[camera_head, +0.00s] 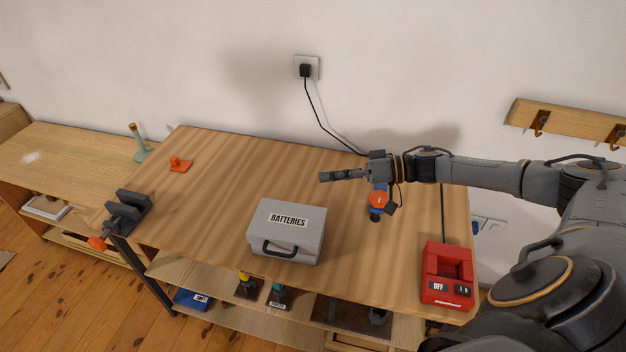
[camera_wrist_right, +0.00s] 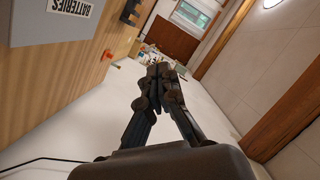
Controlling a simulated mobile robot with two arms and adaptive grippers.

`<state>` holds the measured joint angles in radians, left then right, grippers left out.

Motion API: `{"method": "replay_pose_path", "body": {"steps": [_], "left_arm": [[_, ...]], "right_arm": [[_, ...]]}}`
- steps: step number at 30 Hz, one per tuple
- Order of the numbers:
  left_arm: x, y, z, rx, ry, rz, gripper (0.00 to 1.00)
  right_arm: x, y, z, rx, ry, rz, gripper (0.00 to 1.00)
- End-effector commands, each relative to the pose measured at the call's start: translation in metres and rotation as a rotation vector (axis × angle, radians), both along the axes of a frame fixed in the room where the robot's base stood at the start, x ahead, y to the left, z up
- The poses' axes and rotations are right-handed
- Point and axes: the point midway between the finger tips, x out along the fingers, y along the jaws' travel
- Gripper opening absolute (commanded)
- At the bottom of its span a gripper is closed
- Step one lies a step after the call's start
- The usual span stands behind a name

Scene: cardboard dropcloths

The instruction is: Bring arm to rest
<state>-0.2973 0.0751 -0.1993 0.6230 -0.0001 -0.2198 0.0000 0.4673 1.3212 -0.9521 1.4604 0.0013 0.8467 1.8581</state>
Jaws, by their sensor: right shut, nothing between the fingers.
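My right gripper (camera_head: 324,176) is over the back part of the wooden workbench (camera_head: 225,175), its fingers pointing left. The arm reaches in from the right side of the head view. In the right wrist view the fingertips (camera_wrist_right: 160,75) are together with nothing between them. Just below and to the right of the gripper, an orange and blue tool (camera_head: 377,202) shows on the bench, partly hidden by the arm. My left gripper is not in either view.
A grey case marked BATTERIES (camera_head: 286,232) stands at the bench front. A red charger (camera_head: 447,276) marked OFF sits at the right, near my arm. A dark vise (camera_head: 125,212) is on the left edge. A cord runs from the wall outlet (camera_head: 307,68) behind the gripper.

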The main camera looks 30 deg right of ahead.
Motion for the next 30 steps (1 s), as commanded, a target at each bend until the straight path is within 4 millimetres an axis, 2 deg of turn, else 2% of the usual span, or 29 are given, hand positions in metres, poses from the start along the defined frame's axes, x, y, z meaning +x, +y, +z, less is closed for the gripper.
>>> {"method": "replay_pose_path", "body": {"steps": [6, 23, 26, 29, 30], "left_arm": [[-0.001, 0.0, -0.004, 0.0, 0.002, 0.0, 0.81], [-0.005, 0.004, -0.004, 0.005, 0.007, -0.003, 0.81], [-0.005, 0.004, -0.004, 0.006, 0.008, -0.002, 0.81], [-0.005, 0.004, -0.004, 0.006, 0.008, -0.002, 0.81], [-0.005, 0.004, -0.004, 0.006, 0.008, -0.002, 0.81]], "right_arm": [[-0.007, -0.006, 0.003, 0.001, -0.001, 0.002, 0.0], [-0.006, -0.002, 0.001, 0.0, -0.005, -0.001, 0.0], [-0.002, 0.019, -0.011, -0.011, -0.03, -0.013, 0.0], [0.005, 0.058, -0.033, -0.044, -0.081, -0.05, 0.0], [0.007, 0.077, -0.042, -0.063, -0.105, -0.073, 0.0]]}}
